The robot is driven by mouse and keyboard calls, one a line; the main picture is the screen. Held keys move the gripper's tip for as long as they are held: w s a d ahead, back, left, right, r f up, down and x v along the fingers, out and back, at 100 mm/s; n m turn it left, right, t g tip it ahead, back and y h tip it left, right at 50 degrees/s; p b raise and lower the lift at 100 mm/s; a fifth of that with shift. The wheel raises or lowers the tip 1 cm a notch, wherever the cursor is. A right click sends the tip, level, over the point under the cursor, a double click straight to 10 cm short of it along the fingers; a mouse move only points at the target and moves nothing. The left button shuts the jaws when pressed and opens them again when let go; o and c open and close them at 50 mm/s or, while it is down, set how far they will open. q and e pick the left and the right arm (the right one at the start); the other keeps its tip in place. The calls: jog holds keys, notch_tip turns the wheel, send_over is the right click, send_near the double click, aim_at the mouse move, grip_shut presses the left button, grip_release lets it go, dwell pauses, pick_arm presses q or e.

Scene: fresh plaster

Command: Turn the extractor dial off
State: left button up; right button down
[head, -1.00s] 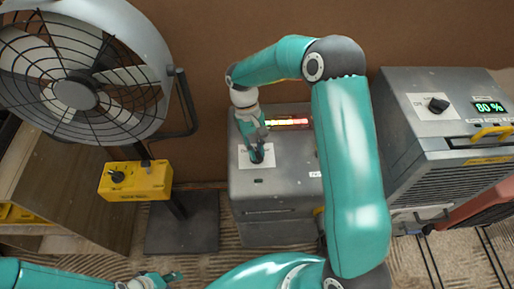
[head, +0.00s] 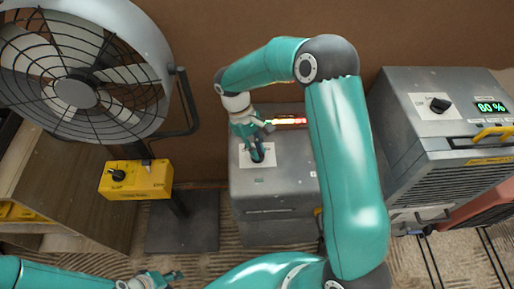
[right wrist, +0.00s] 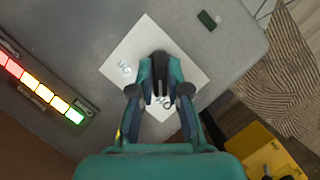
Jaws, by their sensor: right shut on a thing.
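A grey box (head: 275,195) stands on the floor in the middle of the head view. Its top carries a white label plate with a black dial (right wrist: 160,64), which I take as the extractor dial. My right gripper (head: 257,156) reaches down onto it. In the right wrist view my right gripper (right wrist: 160,84) is shut on the dial, one finger on each side. Lettering shows on the plate (right wrist: 188,68), partly hidden by the fingers, so the dial's setting is unclear. My left gripper (head: 165,277) is low at the left, away from the box; its opening is unclear.
A lit red-to-green bar (right wrist: 40,82) sits beside the dial. At left stands a large fan (head: 80,80) with a yellow control box (head: 145,181). At right a grey machine (head: 430,150) has its own knob (head: 439,104) and an 80 % display (head: 491,107).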

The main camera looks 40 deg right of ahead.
jog(key=c, duration=1.1)
grip_release()
jog(key=shift+c, duration=0.2)
jog(key=shift+r, duration=0.1)
jog(key=v, duration=1.1)
jog(key=shift+r, duration=0.35)
jog(key=shift+w, duration=0.15)
